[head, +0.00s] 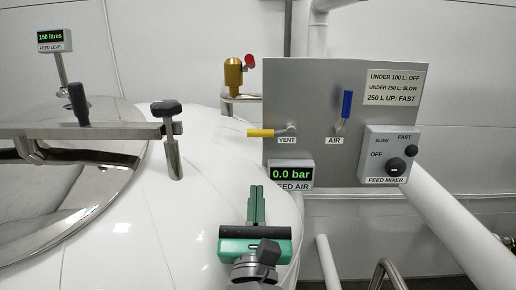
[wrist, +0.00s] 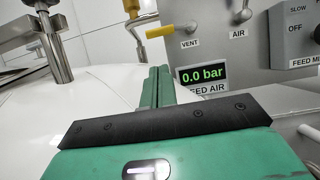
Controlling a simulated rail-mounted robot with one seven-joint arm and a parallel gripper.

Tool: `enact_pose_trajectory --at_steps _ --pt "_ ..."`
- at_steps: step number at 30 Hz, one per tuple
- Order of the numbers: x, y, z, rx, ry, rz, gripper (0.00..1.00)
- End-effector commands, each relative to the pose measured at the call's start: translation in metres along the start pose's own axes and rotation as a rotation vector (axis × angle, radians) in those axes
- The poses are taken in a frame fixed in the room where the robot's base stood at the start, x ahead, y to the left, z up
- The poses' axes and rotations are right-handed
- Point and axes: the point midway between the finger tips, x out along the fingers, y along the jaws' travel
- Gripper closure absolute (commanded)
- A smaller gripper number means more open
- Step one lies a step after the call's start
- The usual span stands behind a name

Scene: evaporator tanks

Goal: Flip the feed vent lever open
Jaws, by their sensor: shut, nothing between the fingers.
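The feed vent lever (head: 262,133) has a yellow handle that lies horizontal, pointing left from its pivot above the VENT label on the grey panel (head: 300,90). In the wrist view the yellow vent handle (wrist: 160,32) shows at the top, just left of the VENT label. My gripper (head: 256,190) is green with its fingers together and empty. It is below the vent lever and left of the 0.0 bar display, apart from both. In the wrist view my gripper's fingers (wrist: 157,72) point up toward the panel.
The blue AIR lever (head: 346,104) stands upright to the right of the vent. The feed air display (head: 291,173) reads 0.0 bar. A mixer box (head: 389,155) is at right. A brass valve (head: 233,74) stands behind the white tank (head: 200,225). The level display (head: 54,39) reads 150 litres.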

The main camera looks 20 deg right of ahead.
Motion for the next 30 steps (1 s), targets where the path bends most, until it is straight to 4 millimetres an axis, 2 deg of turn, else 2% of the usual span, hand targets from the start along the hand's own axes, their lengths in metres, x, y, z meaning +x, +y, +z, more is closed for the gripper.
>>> enact_pose_trajectory --at_steps 1,9,15,21,30 --pt "0.013 0.000 0.002 -0.002 -0.001 0.000 1.00" --pt "0.070 0.001 0.002 0.001 -0.001 0.000 1.00" --pt "0.099 0.000 0.000 0.000 0.001 -0.001 1.00" --pt "0.109 0.000 0.000 0.002 0.000 0.000 1.00" --pt "0.109 0.000 0.000 0.002 0.000 -0.001 1.00"
